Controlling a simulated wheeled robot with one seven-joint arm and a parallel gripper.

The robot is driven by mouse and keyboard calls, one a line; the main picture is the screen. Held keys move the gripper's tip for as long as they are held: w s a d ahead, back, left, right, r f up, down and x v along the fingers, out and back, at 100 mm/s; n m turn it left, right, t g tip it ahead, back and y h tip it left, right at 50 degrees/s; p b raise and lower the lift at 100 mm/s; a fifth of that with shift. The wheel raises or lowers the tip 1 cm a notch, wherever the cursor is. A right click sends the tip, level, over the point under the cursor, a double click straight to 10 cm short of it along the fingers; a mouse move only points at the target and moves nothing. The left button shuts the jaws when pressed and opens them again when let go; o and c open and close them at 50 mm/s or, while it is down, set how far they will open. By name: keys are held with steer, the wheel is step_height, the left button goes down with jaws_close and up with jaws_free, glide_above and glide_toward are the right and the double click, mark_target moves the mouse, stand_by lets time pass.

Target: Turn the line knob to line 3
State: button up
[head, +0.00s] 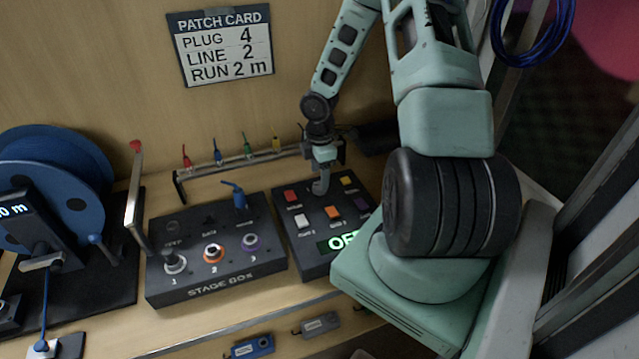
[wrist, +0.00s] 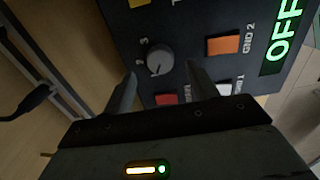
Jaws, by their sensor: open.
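The line knob (wrist: 159,60) is a round grey dial on a dark panel in the wrist view, with the numbers 2 and 3 printed beside it. A small pale mark shows on the knob, but I cannot tell for sure which number it points at. My gripper (wrist: 163,80) is open, its two fingers reaching toward the knob, one on each side of its near edge. I see no clear contact. In the head view my gripper (head: 321,184) is over the back of the dark control panel (head: 316,262) and hides the knob there.
The panel has red (head: 291,196), white (head: 303,221), orange (head: 333,212) and yellow buttons near the knob, and a green display (head: 343,242) reading OFF. A stage box (head: 215,272) stands at left. A patch card (head: 226,45) on the wall reads line 2.

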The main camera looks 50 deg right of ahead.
steer(key=shift+f, duration=1.9)
steer(key=c, duration=1)
